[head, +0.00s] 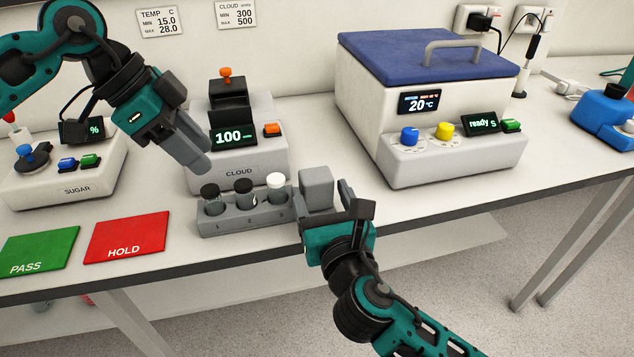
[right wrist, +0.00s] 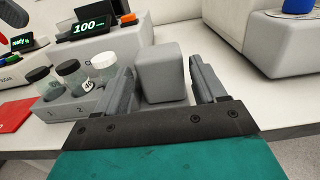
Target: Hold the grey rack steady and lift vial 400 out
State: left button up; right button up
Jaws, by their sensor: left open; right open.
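The grey rack (head: 226,226) stands on the bench with a square block (head: 316,187) at its right end. It holds three vials: a black-capped one in slot 1 (head: 211,202), a black-capped one in slot 2 (head: 244,196), and a white-capped one in slot 3 (head: 275,190). In the right wrist view the middle vial (right wrist: 71,75) has a label whose number I cannot read fully. My right gripper (right wrist: 162,72) is open, its fingers on either side of the rack's block (right wrist: 162,75); contact is not clear. My left gripper (head: 193,157) is open and empty, above and behind the vials.
The cloud meter (head: 240,155) reads 100 right behind the rack. Green PASS (head: 40,252) and red HOLD (head: 127,237) pads lie to the left. A blue-lidded bath (head: 440,120) stands to the right. The bench's front edge is close to the rack.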

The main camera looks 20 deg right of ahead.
jog(key=shift+w, duration=2.05)
jog(key=c, duration=0.9)
jog(key=shift+c, duration=0.3)
pick_arm(q)
jog(key=shift+c, duration=0.4)
